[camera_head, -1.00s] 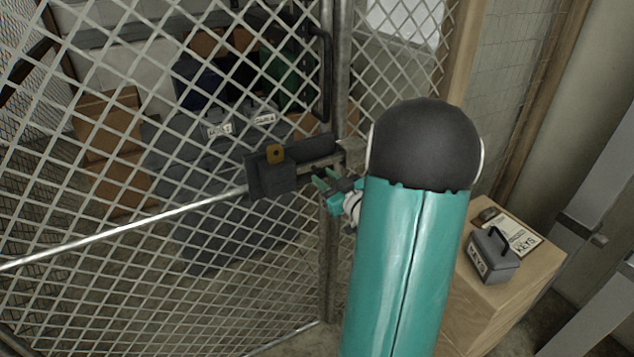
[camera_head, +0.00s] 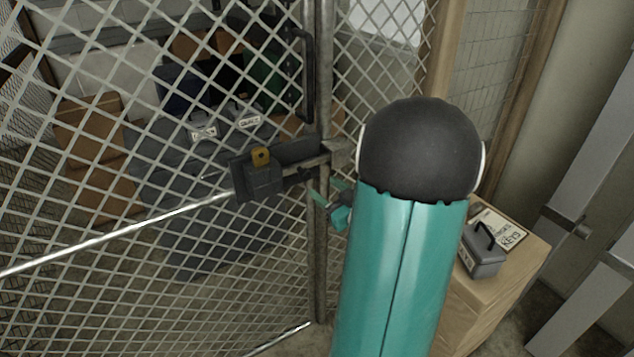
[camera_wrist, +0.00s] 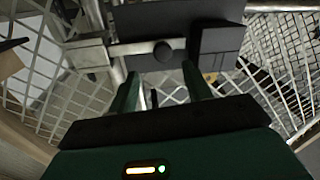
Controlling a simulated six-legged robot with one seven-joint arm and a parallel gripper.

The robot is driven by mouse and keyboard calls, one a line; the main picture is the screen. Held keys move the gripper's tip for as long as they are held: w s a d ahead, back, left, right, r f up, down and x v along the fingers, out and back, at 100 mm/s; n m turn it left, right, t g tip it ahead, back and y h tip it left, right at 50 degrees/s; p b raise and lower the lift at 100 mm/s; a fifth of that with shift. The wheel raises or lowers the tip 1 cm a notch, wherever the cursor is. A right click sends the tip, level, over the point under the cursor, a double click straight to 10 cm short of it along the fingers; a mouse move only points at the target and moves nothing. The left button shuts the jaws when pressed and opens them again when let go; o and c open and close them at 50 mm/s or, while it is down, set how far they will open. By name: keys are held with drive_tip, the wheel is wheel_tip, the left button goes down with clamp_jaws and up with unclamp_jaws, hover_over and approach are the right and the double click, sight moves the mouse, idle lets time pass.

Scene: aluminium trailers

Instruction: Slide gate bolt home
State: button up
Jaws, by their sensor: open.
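The gate bolt is a dark bar and housing (camera_head: 258,180) on the mesh gate (camera_head: 120,240), with a brass-coloured tab (camera_head: 261,156) on its front. Its bar reaches right toward a grey bracket (camera_head: 340,155) on the post. My gripper (camera_head: 327,196) is just below and right of the housing, partly hidden by my arm. In the wrist view, a round dark knob (camera_wrist: 162,51) sits on the bolt plate, a little beyond my open green fingers (camera_wrist: 160,90). The knob lies between the fingers' lines; I see no contact. The bracket (camera_wrist: 88,54) shows at left.
A wooden cabinet (camera_head: 490,290) at right carries a grey box (camera_head: 483,250) and a KEYS sheet (camera_head: 502,228). Behind the mesh are cardboard boxes (camera_head: 90,125) and dark cases. A vertical handle (camera_head: 304,75) stands above the bolt.

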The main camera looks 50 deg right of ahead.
drive_tip(key=s+a, duration=0.1)
drive_tip(key=s, duration=0.6)
drive_tip(key=shift+s+a, duration=0.15)
drive_tip(key=shift+s, duration=0.2)
